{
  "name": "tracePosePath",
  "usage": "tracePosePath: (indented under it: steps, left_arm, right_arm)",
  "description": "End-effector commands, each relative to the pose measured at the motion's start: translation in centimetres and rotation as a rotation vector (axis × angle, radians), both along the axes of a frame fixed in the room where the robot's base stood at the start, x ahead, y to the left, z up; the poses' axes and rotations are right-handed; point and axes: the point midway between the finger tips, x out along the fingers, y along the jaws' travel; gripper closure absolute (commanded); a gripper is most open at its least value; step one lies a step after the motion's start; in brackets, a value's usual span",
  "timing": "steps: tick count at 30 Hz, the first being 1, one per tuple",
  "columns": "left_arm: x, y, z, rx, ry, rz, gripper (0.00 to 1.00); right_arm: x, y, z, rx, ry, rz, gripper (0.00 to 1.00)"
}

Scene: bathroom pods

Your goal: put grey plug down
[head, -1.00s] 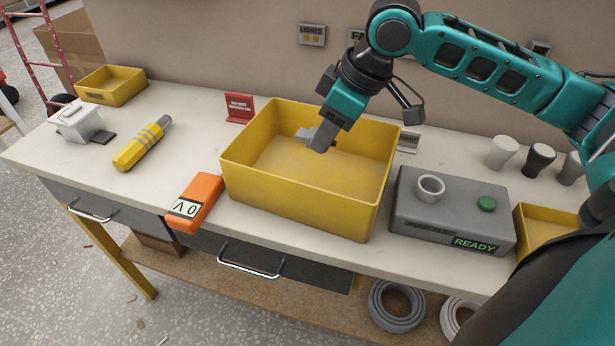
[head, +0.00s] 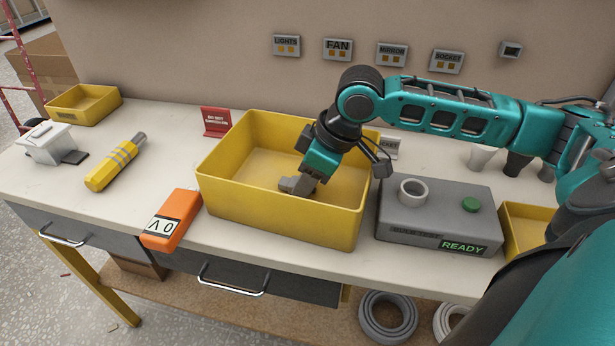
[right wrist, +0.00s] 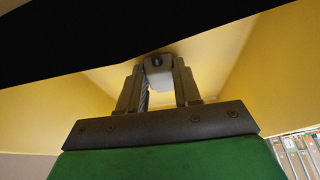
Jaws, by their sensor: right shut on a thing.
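The grey plug (head: 291,184) is between the fingers of my right gripper (head: 301,187), low inside the large yellow bin (head: 275,222). In the right wrist view the two fingers of the right gripper (right wrist: 160,88) are shut on the pale grey plug (right wrist: 158,70), with yellow bin walls (right wrist: 245,60) around. The bin floor is close to the plug; whether they touch I cannot tell. My left gripper is not in view.
The grey READY box (head: 430,225) stands right of the bin, with a smaller yellow bin (head: 528,228) beyond it. An orange meter (head: 172,220), a yellow torch-like tool (head: 115,163) and a red sign (head: 216,121) are to the left. Bench surface shows between them.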

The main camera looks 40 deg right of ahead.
Motion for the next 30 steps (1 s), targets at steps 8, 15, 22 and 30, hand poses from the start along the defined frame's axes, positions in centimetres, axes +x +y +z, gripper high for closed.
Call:
tracePosePath:
  steps: [8, 15, 22, 30]
  left_arm:
    - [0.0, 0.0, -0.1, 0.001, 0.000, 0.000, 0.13]
    - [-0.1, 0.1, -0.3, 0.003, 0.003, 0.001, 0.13]
    - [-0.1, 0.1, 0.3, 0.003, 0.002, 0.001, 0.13]
    - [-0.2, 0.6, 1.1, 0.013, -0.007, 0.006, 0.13]
  right_arm:
    - [0.0, 0.0, -0.1, 0.001, 0.001, 0.000, 0.43]
    - [0.0, 0.0, 0.0, 0.000, 0.000, 0.000, 0.42]
    - [-0.6, -0.5, 2.3, -0.002, -0.002, -0.001, 0.42]
    - [-2.4, -1.9, 7.8, -0.003, -0.001, -0.002, 0.42]
